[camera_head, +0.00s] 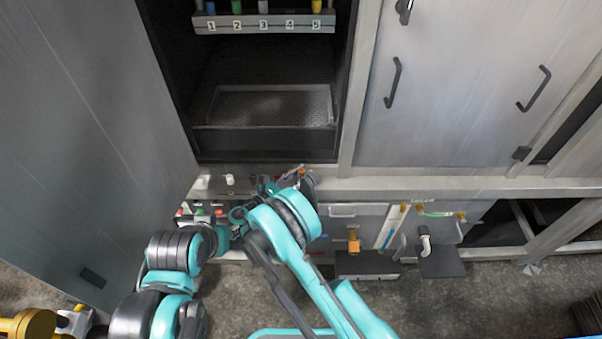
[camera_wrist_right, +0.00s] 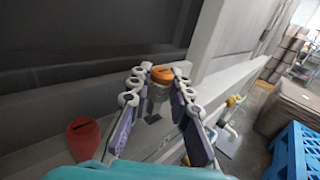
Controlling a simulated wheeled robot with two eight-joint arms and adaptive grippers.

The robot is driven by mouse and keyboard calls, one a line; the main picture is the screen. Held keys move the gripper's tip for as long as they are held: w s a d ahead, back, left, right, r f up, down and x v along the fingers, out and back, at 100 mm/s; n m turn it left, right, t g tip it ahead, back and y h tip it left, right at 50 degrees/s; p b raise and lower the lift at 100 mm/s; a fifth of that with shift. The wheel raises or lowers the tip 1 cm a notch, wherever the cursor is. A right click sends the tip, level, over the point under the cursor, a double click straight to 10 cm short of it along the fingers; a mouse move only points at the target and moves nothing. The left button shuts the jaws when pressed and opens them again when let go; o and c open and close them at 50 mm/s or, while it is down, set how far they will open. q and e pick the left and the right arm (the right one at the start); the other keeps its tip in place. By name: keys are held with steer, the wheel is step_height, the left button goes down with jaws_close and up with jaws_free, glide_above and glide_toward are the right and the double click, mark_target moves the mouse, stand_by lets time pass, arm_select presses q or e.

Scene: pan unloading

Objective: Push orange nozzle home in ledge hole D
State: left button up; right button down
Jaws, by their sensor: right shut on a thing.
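The orange nozzle (camera_wrist_right: 162,74) has a slotted orange top and a pale lower body in the right wrist view. My right gripper (camera_wrist_right: 158,88) is shut on it, with one finger on each side. In the head view my right gripper (camera_head: 293,180) is small at the front ledge (camera_head: 330,184), partly covered by my teal arm. The nozzle's lower end and ledge hole D are hidden, so I cannot tell how deep it sits. A red nozzle-like piece (camera_wrist_right: 83,135) stands left of the gripper.
A numbered rack (camera_head: 264,25) with coloured pieces is above a dark recess with a tray (camera_head: 268,106). A large grey door (camera_head: 90,130) stands at left. Pipe fittings (camera_head: 425,245) are below right. A blue crate (camera_wrist_right: 297,150) is at far right.

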steer(key=shift+f, duration=1.6)
stand_by(1.3)
steer(key=c, duration=1.3)
jaws_free()
step_height(320, 180, up, 10)
steer(key=shift+r, duration=0.1)
